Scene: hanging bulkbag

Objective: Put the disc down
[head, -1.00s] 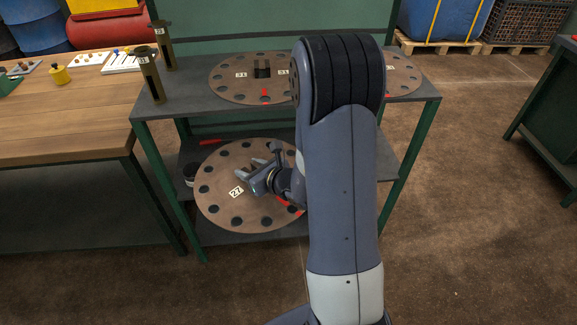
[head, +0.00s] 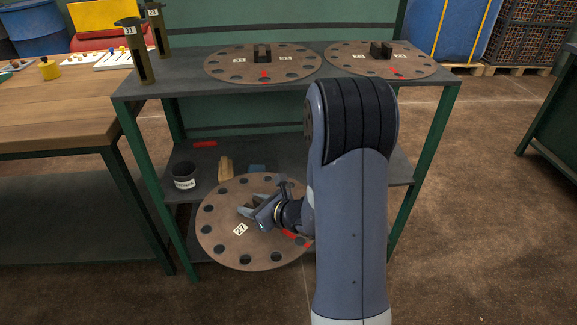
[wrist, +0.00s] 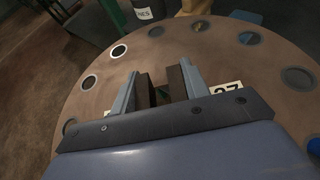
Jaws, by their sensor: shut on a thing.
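A large round brown disc (head: 225,225) with a ring of holes and a label 27 is at the lower shelf in the head view. It reaches out past the shelf's front edge, and I cannot tell whether it touches the shelf. My gripper (head: 257,207) is over its middle. In the wrist view the jaws (wrist: 158,92) are shut on the dark upright handle at the disc's centre. The disc (wrist: 100,90) fills most of that view. My arm hides its right side in the head view.
The lower shelf (head: 205,160) holds a dark cup (head: 184,175), a tan object (head: 225,169) and a red piece (head: 204,144) behind the disc. Two similar discs (head: 225,68) (head: 350,62) lie on the upper shelf (head: 180,90). A green leg (head: 150,190) stands left of the disc.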

